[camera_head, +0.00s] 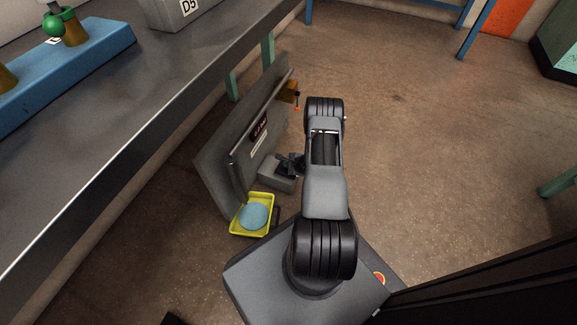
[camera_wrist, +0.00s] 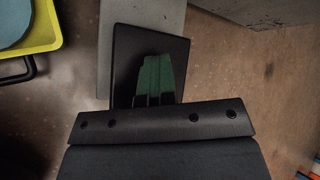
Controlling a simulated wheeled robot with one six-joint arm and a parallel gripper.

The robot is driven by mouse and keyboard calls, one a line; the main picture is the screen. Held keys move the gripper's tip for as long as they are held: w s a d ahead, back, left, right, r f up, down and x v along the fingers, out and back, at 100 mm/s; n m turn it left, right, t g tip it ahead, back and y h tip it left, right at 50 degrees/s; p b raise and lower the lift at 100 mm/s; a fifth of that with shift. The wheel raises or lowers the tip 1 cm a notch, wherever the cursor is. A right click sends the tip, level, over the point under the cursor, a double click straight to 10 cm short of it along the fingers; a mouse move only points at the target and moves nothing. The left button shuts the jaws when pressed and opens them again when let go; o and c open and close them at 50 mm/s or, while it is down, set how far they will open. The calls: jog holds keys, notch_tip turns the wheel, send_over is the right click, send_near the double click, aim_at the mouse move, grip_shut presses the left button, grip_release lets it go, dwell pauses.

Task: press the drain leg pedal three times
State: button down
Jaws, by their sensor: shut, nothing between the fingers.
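A black pedal plate (camera_wrist: 124,45) sits on a grey base in the wrist view. In the head view the grey base (camera_head: 276,178) stands on the floor at the foot of an upright grey panel (camera_head: 232,150). Dark shapes on top of it run in under my arm, and I cannot separate pedal from gripper there. My gripper (camera_wrist: 155,62) shows in the wrist view as two green-and-black fingers side by side, shut and empty. The fingers lie over the pedal plate in the picture. I cannot tell whether they touch it.
A yellow tray (camera_head: 237,224) with a blue disc (camera_head: 254,215) lies nearer me. A workbench (camera_head: 110,160) runs along the left, carrying a blue block (camera_head: 90,62) and a grey D5 box (camera_head: 178,12). An orange-tipped fitting (camera_head: 297,103) juts from the panel. The floor to the right is open.

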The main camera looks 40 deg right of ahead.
jog(key=shift+r+p, duration=0.45)
jog(key=shift+r, duration=0.5)
jog(key=shift+r, duration=0.1)
jog(key=shift+r+p, duration=1.6)
jog(key=shift+r, duration=0.8)
